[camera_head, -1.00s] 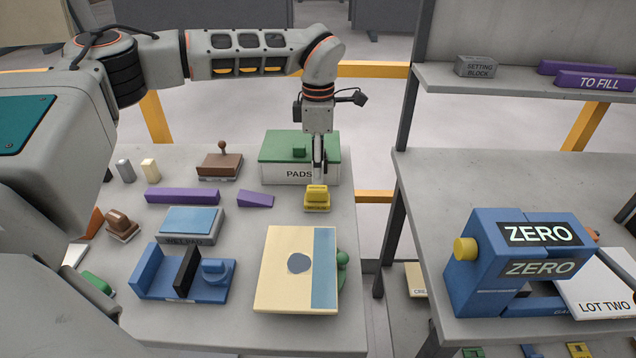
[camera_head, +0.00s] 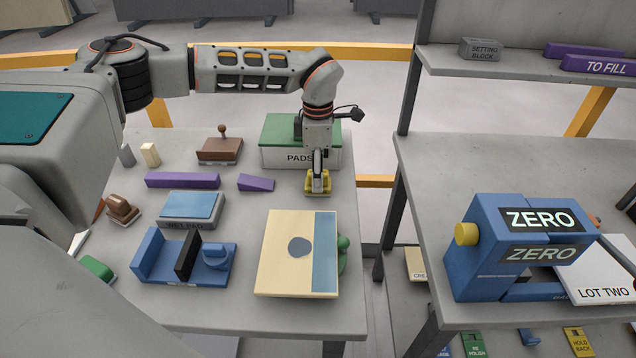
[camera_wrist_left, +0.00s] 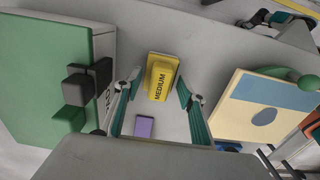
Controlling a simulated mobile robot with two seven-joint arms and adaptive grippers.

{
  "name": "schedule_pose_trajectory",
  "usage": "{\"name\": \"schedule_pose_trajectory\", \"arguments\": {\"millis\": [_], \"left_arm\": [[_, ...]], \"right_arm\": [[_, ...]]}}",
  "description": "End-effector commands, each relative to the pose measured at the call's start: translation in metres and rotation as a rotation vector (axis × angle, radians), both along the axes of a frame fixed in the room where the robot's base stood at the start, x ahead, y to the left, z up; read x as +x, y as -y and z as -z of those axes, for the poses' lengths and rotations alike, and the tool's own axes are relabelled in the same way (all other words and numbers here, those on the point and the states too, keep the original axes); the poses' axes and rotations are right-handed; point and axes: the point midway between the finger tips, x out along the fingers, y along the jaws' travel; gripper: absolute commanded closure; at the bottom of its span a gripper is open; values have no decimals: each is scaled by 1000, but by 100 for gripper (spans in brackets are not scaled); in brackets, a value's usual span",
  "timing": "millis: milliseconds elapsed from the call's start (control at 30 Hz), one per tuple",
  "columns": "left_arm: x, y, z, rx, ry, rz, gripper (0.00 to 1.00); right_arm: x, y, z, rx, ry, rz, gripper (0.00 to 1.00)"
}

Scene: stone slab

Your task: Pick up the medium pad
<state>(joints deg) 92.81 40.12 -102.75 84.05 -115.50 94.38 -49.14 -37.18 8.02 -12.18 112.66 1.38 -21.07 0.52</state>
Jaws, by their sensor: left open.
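The medium pad is a small yellow block (camera_head: 311,187) on the grey table, in front of the green-lidded PADS box. In the left wrist view the yellow pad (camera_wrist_left: 161,79) reads MEDIUM and lies between and just beyond the fingertips. My left gripper (camera_head: 318,185) points down at the pad and hides part of it in the head view. In the left wrist view its fingers (camera_wrist_left: 161,87) are spread, with a gap visible on each side of the pad. My right gripper is not in view.
The PADS box (camera_head: 273,154) stands close behind the pad. A purple wedge (camera_head: 256,183) lies to its left. A cream and blue board (camera_head: 275,250) lies nearer the front. A second table (camera_head: 520,165) with a blue ZERO device (camera_head: 492,252) stands to the right.

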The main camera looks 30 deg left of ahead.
Motion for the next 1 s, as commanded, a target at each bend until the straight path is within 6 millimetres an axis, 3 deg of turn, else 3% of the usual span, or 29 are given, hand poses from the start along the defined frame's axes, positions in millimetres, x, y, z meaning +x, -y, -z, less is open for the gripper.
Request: {"name": "schedule_pose_trajectory", "arguments": {"millis": [100,267,733,1000], "left_arm": [[0,0,-1,0,1,0,60],[0,0,-1,0,1,0,99],[1,0,-7,0,2,0,100],[2,0,-43,-1,6,0,100]], "right_arm": [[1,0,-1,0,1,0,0],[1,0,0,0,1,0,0],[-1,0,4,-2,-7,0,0],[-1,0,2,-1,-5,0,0]]}}
